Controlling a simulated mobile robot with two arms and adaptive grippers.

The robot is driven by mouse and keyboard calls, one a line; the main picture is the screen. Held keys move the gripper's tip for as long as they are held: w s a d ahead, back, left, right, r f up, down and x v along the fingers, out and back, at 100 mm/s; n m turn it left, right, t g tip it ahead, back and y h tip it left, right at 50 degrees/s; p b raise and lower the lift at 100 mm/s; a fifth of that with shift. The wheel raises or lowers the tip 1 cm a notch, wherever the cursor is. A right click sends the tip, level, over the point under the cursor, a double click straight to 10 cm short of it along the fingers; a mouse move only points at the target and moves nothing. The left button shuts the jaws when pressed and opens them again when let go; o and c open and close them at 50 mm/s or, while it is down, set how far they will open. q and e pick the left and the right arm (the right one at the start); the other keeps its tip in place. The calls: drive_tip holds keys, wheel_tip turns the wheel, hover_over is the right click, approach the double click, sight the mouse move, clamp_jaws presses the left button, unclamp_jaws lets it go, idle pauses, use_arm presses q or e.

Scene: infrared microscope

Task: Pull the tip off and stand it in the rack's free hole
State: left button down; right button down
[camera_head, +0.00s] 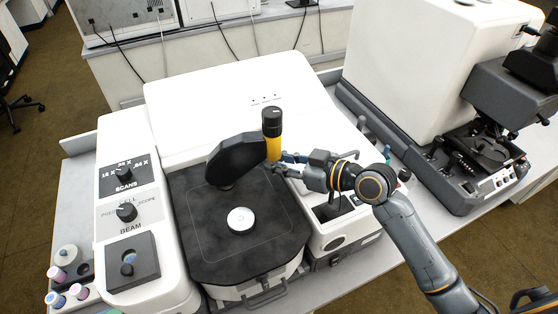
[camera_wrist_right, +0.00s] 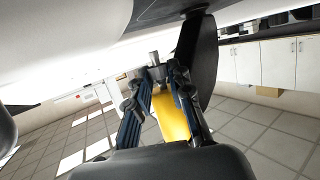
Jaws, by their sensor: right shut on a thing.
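My right gripper (camera_head: 281,165) is shut on a small grey tip at the lower end of a yellow cylinder (camera_head: 273,147) with a black cap. In the right wrist view the grey tip (camera_wrist_right: 154,60) shows at the fingertips, with the yellow cylinder (camera_wrist_right: 172,115) between the fingers; the exact contact is hard to see. The cylinder stands beside a black arm (camera_head: 235,158) over the dark stage. A dark square block (camera_head: 145,273) at the lower left holds one blue-grey piece. Which holder is the rack, and its free hole, I cannot tell. My left gripper is not in view.
A white disc (camera_head: 240,220) lies on the dark stage. Capped vials (camera_head: 57,273) stand at the lower left. A bulky white microscope (camera_head: 415,60) stands at the right.

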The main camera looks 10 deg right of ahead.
drive_tip(key=shift+f+b, duration=0.35)
drive_tip(key=shift+f, duration=0.15)
idle(0.4)
drive_tip(key=shift+s, duration=0.1)
drive_tip(key=shift+s+d+f, duration=0.2)
drive_tip(key=shift+s+d, duration=0.35)
drive_tip(key=shift+s, duration=0.05)
drive_tip(key=shift+f+b+v, duration=0.15)
drive_tip(key=shift+b+v, duration=0.2)
drive_tip(key=shift+v, duration=0.5)
drive_tip(key=shift+f+b+v, duration=0.2)
drive_tip(key=shift+b+v, duration=0.1)
drive_tip(key=shift+v, duration=0.6)
drive_tip(key=shift+f+b+v, duration=0.15)
drive_tip(key=shift+b+v, duration=0.2)
drive_tip(key=shift+v, duration=0.5)
